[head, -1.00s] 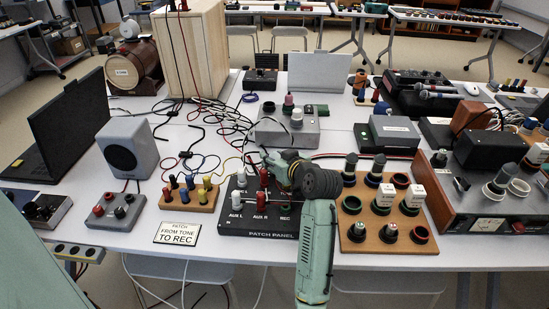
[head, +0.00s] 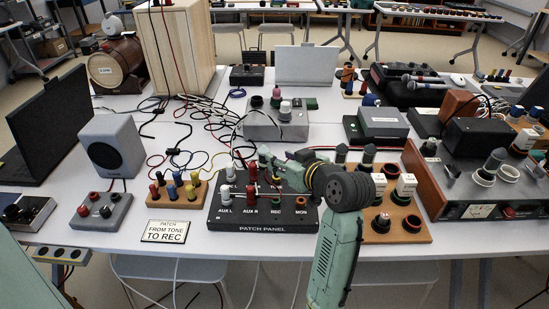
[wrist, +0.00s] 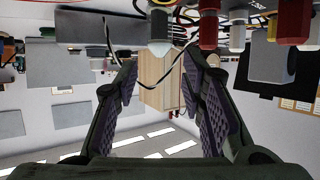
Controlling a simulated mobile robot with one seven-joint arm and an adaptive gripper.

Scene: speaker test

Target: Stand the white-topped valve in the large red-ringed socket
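A dark valve with a white top (head: 383,219) stands in the front row of the wooden socket block (head: 424,238), right of my arm. A socket with a red ring (head: 412,224) sits beside it on the right and looks empty. Another red-ringed socket (head: 390,169) is in the back row. Part of the block is hidden behind my arm. My gripper (head: 264,158) is over the back of the patch panel, left of the block. In the wrist view its fingers (wrist: 160,72) are apart. A white-ended piece (wrist: 160,52) shows between them, farther off; I cannot tell which piece.
The patch panel (head: 263,226) with white and red plugs lies below my gripper. A grey box (head: 262,130) with upright parts and loose cables is behind it. A wood-sided unit (head: 450,212) stands right of the block.

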